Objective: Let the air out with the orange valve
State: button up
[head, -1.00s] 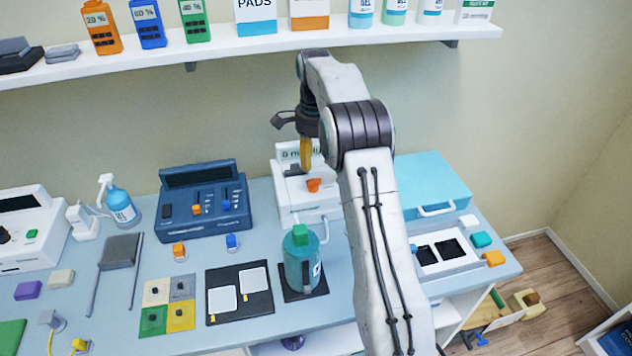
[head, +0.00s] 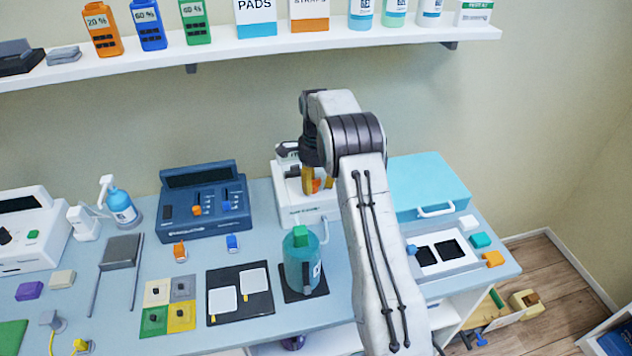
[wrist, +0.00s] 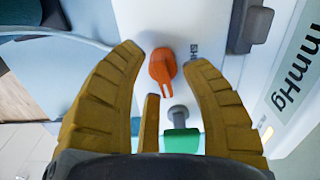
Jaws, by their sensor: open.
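The orange valve (wrist: 162,69) is a small knob on the face of a white device marked "mmHg" (wrist: 285,85). In the wrist view it lies between the yellow fingers of my gripper (wrist: 162,75), which are open on either side of it with gaps. In the head view my gripper (head: 312,182) is in front of the white device (head: 297,213), and the orange valve (head: 328,183) shows partly beside the fingers. The upper part of the device is mostly hidden by my arm there.
A green part (wrist: 181,141) sits below the valve in the wrist view. A blue console (head: 203,208) stands left of the device and a light-blue case (head: 430,185) to the right. A teal bottle with a green cap (head: 300,260) stands in front. A shelf (head: 230,46) runs above.

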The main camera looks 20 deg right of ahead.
dwell(0.3)
jog(key=shift+f, duration=0.1)
grip_shut()
